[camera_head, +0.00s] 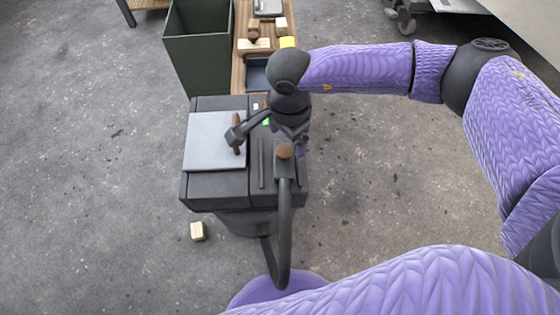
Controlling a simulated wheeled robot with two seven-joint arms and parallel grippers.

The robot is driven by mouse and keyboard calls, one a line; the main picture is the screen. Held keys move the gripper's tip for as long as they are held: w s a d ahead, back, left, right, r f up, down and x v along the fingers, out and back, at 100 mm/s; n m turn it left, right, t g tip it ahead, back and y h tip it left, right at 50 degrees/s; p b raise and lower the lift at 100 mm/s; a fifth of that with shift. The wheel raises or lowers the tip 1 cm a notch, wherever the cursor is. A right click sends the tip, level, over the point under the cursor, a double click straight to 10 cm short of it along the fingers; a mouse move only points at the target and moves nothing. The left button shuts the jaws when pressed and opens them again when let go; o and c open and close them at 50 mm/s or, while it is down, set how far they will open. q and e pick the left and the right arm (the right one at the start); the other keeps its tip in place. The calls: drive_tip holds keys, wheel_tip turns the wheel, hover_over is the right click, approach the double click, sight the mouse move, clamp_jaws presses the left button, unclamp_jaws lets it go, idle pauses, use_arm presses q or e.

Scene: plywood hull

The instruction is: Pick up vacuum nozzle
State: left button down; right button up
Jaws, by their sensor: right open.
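The vacuum (215,188) is a dark boxy unit with a light grey panel on top, standing on the floor in the middle of the view. A dark hose (285,225) rises from its front and runs up to the vacuum nozzle (284,168), a dark grey piece with a brown round spot, upright at the vacuum's right side. My right gripper (297,143) points down just behind the nozzle, close to it. It is open; whether the fingers touch the nozzle is not clear. My left gripper is not in view.
A dark green bin (198,55) and a wooden bench (240,75) with small wooden blocks stand behind the vacuum. A loose wooden block (197,231) lies on the floor at the front left. The concrete floor at left is clear. A wheeled caster (403,20) stands at the back right.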

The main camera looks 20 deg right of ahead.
sight(283, 150)
drive_tip(key=f+b, duration=0.1)
drive_tip(key=f, duration=0.1)
drive_tip(key=f+b, duration=0.1)
drive_tip(key=f, duration=0.1)
drive_tip(key=f+b, duration=0.1)
drive_tip(key=f, duration=0.1)
drive_tip(key=shift+a, duration=0.35)
drive_tip(key=shift+r, duration=0.3)
drive_tip(key=shift+c, duration=0.3)
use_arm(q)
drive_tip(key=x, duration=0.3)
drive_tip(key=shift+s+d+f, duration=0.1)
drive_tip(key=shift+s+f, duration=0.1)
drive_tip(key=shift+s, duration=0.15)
use_arm(e)
clamp_jaws()
